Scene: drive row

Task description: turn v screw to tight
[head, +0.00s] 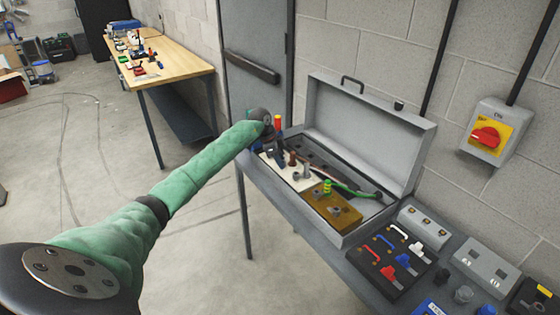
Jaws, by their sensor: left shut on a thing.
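My left arm reaches in from the left to the left end of an open grey metal box (398,135) on a bench. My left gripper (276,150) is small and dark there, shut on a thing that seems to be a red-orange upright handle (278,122). The fingertips and the lower end of the handle are hard to make out. In the box are a white block (294,180) with dark and grey posts, and a brown board (335,207) with a yellow-green post (327,186). I cannot tell which post is the V screw. My right gripper is out of view.
The box lid stands open against the block wall. Right of the box are a black panel (370,270) with coloured handles and a grey box with buttons (428,220). A red rotary switch (486,137) is on the wall. A wooden table (180,62) stands behind left.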

